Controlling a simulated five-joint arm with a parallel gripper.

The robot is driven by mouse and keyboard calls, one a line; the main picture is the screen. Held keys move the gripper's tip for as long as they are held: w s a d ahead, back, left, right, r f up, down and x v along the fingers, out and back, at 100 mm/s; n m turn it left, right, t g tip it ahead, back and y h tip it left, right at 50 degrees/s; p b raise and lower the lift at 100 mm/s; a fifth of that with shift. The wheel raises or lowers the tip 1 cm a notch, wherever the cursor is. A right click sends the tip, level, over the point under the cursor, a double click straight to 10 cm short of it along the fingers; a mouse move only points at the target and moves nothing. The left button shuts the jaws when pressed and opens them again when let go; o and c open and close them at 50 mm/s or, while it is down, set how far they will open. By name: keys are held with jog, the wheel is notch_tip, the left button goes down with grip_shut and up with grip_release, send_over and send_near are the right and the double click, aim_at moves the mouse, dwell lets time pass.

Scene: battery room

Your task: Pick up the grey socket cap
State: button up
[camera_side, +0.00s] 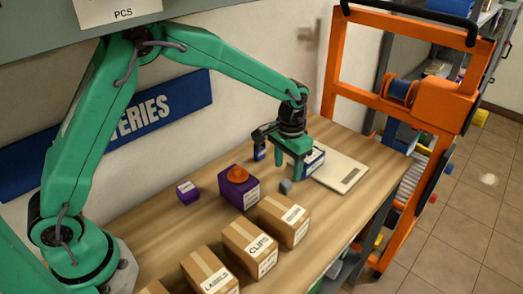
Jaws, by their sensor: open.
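A small grey piece (285,186), which looks like the socket cap, sits on the wooden bench (165,232) just right of a purple box. My gripper (288,172) points down with its green fingers apart, above and slightly behind the grey piece in the picture. Nothing shows between the fingers. The cap's fine shape is too small to make out, and I cannot tell the exact height of the fingertips above it.
A purple box (238,188) with an orange item (239,173) on it stands close left. Cardboard boxes (249,247) line the front edge. A small purple box (187,191), a blue-and-white box (314,160) and a flat pale plate (341,172) are nearby. An orange frame (410,105) stands right.

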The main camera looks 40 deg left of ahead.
aim_at(286, 182)
jog(key=shift+f, duration=1.3)
jog(key=shift+f, duration=0.1)
jog(key=shift+w+a+f, duration=0.1)
jog(key=shift+a+f, duration=0.05)
jog(key=shift+f, duration=2.35)
jog(key=shift+c, duration=0.2)
jog(key=c, duration=1)
